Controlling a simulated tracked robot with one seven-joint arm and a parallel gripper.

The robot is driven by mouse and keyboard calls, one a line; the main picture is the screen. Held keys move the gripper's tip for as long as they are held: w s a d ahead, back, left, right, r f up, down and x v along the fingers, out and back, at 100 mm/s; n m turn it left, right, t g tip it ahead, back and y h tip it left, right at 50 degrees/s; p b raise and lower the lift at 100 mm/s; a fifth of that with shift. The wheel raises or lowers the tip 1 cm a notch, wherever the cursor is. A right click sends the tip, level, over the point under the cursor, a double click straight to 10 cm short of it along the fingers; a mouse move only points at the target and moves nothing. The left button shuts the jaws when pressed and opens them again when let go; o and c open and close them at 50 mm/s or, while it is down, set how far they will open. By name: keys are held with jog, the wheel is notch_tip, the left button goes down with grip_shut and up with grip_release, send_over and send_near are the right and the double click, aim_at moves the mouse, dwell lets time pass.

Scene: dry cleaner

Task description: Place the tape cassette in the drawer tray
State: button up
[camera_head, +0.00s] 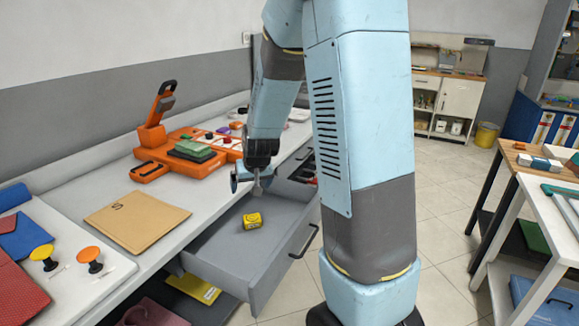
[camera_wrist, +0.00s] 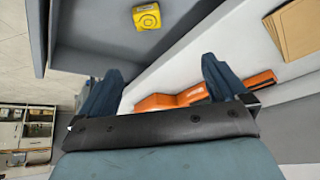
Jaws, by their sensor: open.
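The yellow tape cassette (camera_head: 252,221) lies inside the open grey drawer tray (camera_head: 285,262), resting on its floor. It also shows at the top of the wrist view (camera_wrist: 147,17), a small boxy yellow piece with a round mark. My gripper (camera_head: 252,184) is above the drawer's far part, apart from the cassette. In the wrist view its two blue fingers are spread wide with nothing between them. The drawer's dark handle (camera_head: 304,241) is on its right front face. The drawer floor around the cassette looks bare.
A tan folder (camera_head: 137,220) lies on the white counter left of the drawer. Behind it stands an orange device (camera_head: 150,140) with a green-and-black block on it. Orange and yellow knobs (camera_head: 88,255) are at the left. A second table (camera_head: 540,178) stands at the right.

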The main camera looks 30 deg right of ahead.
jog(key=s+a+r+n, duration=0.1)
jog(key=s+r, duration=1.2)
jog(key=r, duration=0.2)
jog(key=s+r, duration=0.2)
jog(key=s, duration=0.5)
jog(key=s+r, duration=0.3)
jog(key=s, duration=0.5)
jog(key=shift+s+r, duration=0.3)
jog(key=shift+d, duration=0.1)
jog(key=shift+c, duration=0.3)
